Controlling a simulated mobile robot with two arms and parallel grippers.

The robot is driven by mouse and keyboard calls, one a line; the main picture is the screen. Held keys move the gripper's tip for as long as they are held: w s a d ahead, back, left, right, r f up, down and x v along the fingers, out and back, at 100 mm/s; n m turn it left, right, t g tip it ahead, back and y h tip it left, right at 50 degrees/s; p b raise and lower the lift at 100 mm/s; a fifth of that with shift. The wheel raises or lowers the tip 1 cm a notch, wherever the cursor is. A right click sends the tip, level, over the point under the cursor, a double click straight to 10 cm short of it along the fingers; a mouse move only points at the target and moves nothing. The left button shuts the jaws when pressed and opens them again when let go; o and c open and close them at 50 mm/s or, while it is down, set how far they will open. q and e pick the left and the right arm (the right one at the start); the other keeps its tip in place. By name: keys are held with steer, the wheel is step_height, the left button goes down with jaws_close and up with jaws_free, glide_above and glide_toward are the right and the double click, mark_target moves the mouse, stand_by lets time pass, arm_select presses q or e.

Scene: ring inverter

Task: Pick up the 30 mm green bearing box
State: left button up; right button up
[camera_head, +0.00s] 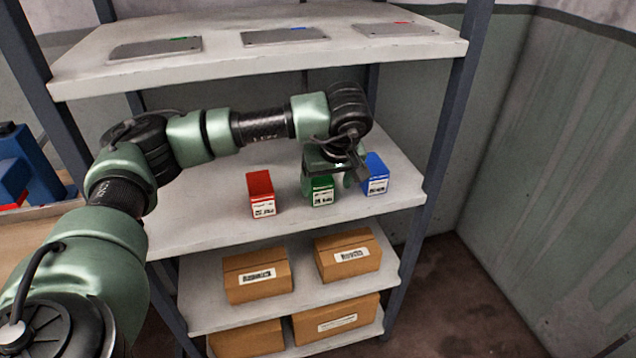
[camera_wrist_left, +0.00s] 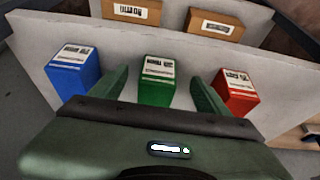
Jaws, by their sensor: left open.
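The green bearing box (camera_head: 322,193) stands on the middle shelf between a red box (camera_head: 261,193) and a blue box (camera_head: 376,175). My left gripper (camera_head: 333,180) is just above and around the green box, pointing down. In the left wrist view, the green box (camera_wrist_left: 157,82) is between the two open fingers, with a finger on each side and gaps visible. The blue box (camera_wrist_left: 75,72) is outside the left finger and the red box (camera_wrist_left: 235,93) outside the right one. The gripper hides the top of the green box in the head view. My right gripper is not in view.
The top shelf (camera_head: 255,66) with several grey plates is above my arm. Cardboard boxes (camera_head: 258,275) stand on the lower shelves. A shelf post (camera_head: 452,110) is right of the blue box. The left part of the middle shelf (camera_head: 200,205) is clear.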

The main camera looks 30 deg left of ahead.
mark_target(321, 179)
arm_select(q)
steer(key=shift+w+a, duration=1.1)
steer(key=shift+a, duration=0.15)
steer(key=shift+w+a, duration=0.9)
steer(key=shift+a, duration=0.2)
steer(key=b+x, duration=0.3)
steer(key=shift+f, duration=0.1)
steer(key=shift+f, duration=0.15)
jaws_close()
